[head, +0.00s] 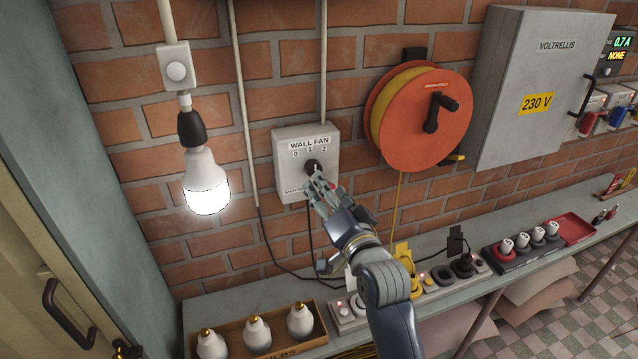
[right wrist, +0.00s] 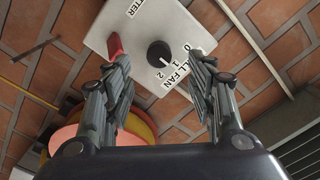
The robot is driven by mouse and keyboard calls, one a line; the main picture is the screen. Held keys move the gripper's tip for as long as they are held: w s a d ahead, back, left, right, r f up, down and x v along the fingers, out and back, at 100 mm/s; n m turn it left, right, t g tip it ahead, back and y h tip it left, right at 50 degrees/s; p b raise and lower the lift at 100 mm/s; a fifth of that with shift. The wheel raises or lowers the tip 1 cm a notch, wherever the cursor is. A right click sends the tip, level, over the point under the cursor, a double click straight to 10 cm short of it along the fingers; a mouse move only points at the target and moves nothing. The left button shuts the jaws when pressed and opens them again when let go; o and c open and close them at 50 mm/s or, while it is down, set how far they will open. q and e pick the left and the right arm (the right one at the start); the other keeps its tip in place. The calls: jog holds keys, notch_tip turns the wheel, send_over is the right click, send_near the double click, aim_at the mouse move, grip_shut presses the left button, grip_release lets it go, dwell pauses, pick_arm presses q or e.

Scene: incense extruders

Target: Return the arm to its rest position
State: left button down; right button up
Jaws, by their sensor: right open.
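My right gripper (head: 318,188) is in front of the wall fan switch box (head: 290,180), its fingertips near the black knob (head: 311,165). In the right wrist view the right gripper (right wrist: 158,75) is open and empty, with one finger on each side. The knob (right wrist: 160,53) lies between and beyond the fingertips, beside the marks 0, 1 and 2. Whether any finger touches the box cannot be told. A red part (right wrist: 115,45) on the box shows beside one finger; the arm hides it in the head view. My left gripper is not in view.
A lit bulb (head: 206,185) hangs left of the box. An orange cable reel (head: 425,120) and a grey VOLTRELLIS cabinet (head: 535,75) are on the wall to the right. Below, a shelf carries a wooden bulb tray (head: 285,349), sockets and a red tray (head: 572,228).

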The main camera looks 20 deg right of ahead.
jog(key=s+f+n+g, duration=0.5)
jog(key=s+f+g, duration=0.2)
jog(key=s+f, duration=0.75)
jog(key=s+f+n+g, duration=0.35)
jog(key=s+f, duration=0.25)
jog(key=s, duration=0.4)
jog(key=s+f+n+g, duration=0.2)
jog(key=s+f+g, duration=0.3)
jog(key=s, duration=0.5)
jog(key=s+d+f+b+x, duration=0.1)
jog(key=s+b+x, duration=0.2)
jog(key=x, duration=1.2)
jog(key=s+d+f+b+x, duration=0.1)
jog(key=s+b+x, duration=0.25)
jog(key=x, duration=1.25)
jog(key=s+d+f+g+b, duration=0.1)
jog(key=s+d+f+b, duration=0.2)
jog(key=s+f, duration=1.5)
notch_tip(320, 180, down, 4)
jog(key=shift+r+h+b, duration=0.2)
jog(key=shift+h+b, duration=0.1)
jog(key=shift+b, duration=0.45)
